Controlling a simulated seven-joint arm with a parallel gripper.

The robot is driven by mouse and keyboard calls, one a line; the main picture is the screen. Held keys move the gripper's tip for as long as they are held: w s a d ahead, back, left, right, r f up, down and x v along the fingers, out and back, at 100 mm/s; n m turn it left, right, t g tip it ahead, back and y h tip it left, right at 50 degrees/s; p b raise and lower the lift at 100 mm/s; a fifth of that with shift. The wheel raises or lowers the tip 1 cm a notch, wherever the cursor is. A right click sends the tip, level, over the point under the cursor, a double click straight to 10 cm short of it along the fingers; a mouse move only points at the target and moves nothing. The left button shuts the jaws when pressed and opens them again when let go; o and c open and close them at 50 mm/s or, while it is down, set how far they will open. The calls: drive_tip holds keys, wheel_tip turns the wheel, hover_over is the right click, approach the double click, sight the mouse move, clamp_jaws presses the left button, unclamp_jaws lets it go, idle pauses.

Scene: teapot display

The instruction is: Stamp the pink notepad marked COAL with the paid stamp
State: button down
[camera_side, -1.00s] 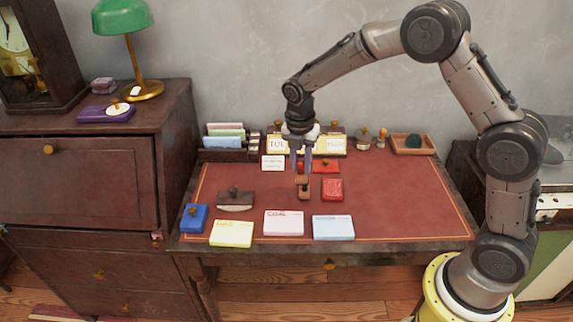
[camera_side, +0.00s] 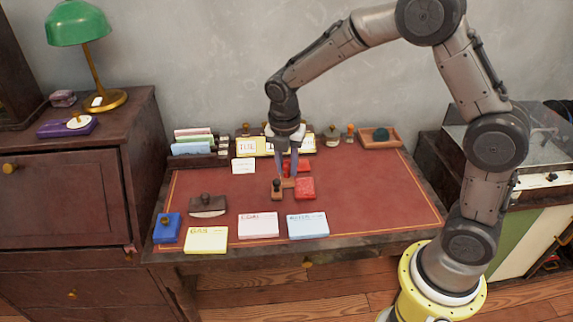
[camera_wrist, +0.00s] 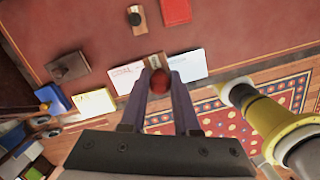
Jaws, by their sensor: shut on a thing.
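The pink notepad marked COAL (camera_side: 258,226) lies near the desk's front edge, between the yellow GAS pad (camera_side: 206,240) and the pale blue pad (camera_side: 308,226). It also shows in the wrist view (camera_wrist: 124,78), partly behind my fingers. My gripper (camera_side: 285,168) is shut on a red-knobbed stamp, whose red knob (camera_wrist: 158,82) shows between the fingertips. The stamp's wooden body (camera_wrist: 155,61) is partly hidden behind the knob. A dark-knobbed wooden stamp (camera_side: 277,188) stands close by, beside a red ink pad (camera_side: 305,188). I cannot read which stamp is marked paid.
A blue box (camera_side: 167,228) and a dark rocker blotter (camera_side: 207,206) stand at the desk's left. Another red pad (camera_side: 298,165), a white card (camera_side: 243,167), a card rack (camera_side: 192,147) and a wooden tray (camera_side: 380,138) are behind. The desk's right is clear.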

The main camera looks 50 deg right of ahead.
drive_tip(key=c, duration=1.3)
unclamp_jaws()
clamp_jaws()
drive_tip(key=shift+w+n, duration=0.2)
drive_tip(key=shift+n, duration=0.1)
drive_tip(key=w+d+f, duration=0.2)
drive_tip(key=d+f, duration=0.2)
drive_tip(key=d, duration=0.7)
drive_tip(key=shift+d+f, duration=0.1)
drive_tip(key=shift+f, duration=2.9)
drive_tip(key=shift+s+f, duration=0.1)
drive_tip(key=shift+f, duration=0.5)
wheel_tip(320, 180, up, 7)
